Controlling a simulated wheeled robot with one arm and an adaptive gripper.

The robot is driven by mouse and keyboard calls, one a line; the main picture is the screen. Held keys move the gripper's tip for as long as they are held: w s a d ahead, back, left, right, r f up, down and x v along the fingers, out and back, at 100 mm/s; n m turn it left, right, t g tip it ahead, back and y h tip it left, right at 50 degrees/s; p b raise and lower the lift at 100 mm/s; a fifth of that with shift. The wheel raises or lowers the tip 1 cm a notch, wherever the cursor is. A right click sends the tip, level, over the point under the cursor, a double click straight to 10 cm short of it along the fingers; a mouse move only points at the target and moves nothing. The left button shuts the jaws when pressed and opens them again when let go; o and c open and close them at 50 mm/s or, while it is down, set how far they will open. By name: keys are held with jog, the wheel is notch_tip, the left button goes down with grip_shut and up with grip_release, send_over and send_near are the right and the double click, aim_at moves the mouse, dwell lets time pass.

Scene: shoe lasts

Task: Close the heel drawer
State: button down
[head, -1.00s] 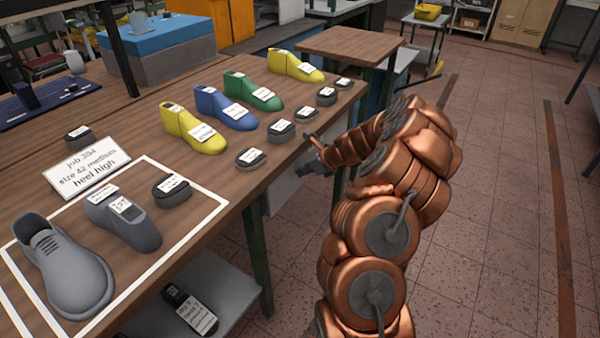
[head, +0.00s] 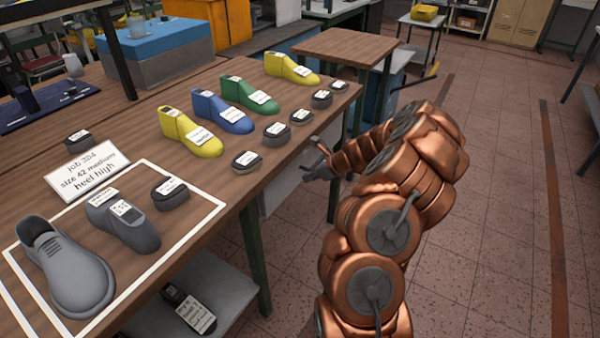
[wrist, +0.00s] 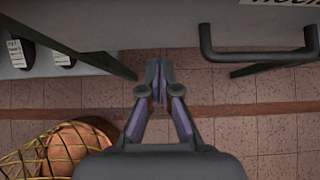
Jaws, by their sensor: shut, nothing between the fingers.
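The light grey front below the bench edge (head: 283,192), which I take to be the heel drawer, is partly hidden by my arm in the head view. The wrist view shows a grey panel (wrist: 190,18) with a cut-off label and a black U-shaped handle (wrist: 258,57) at upper right. How far the drawer stands out is unclear. My gripper (head: 309,169) is beside the bench's right edge, near this front. In the wrist view my gripper (wrist: 158,68) is shut and empty, left of the handle and apart from it. Whether its tips touch the panel is unclear.
Yellow, blue and green shoe lasts (head: 222,112) and several dark heel pieces (head: 275,131) stand on the bench (head: 130,125). A job card (head: 86,168) lies by a white outlined area with a grey shoe (head: 68,265). The floor at right is clear.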

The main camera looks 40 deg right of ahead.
jog(key=v, duration=0.9)
jog(key=shift+r+b, duration=0.2)
jog(key=shift+b, duration=0.15)
jog(key=shift+s+d, duration=0.1)
jog(key=a+r+n+g+y, duration=0.1)
jog(key=a+r+n, duration=0.2)
jog(key=a, duration=0.3)
jog(key=a+r+n+g+p, duration=0.1)
jog(key=a+r+n, duration=0.15)
jog(key=a, duration=0.35)
jog(key=a+r+n+g+y, duration=0.1)
jog(key=a+r+n, duration=0.1)
jog(key=a+n, duration=0.25)
jog(key=s+a+r+n+g+p, duration=0.1)
jog(key=s+a+r+n, duration=0.1)
jog(key=s+a+n, duration=0.35)
jog(key=s+a+r+n+g+p, duration=0.1)
jog(key=s+a+r+n+g, duration=0.15)
jog(key=a, duration=0.55)
jog(key=s+a+r+n+g+h+p, duration=0.1)
jog(key=s+n, duration=0.5)
jog(key=s, duration=0.6)
jog(key=s+a+r+n+g+h+p, duration=0.1)
jog(key=s+a+r+n+g+h, duration=0.1)
jog(key=s+n, duration=0.5)
jog(key=shift+s+a+r+n+g+h, duration=0.3)
jog(key=shift+s+a+h, duration=0.65)
jog(key=shift+s, duration=1.75)
jog(key=shift+d+f+h, duration=0.1)
jog(key=shift+d+h, duration=0.15)
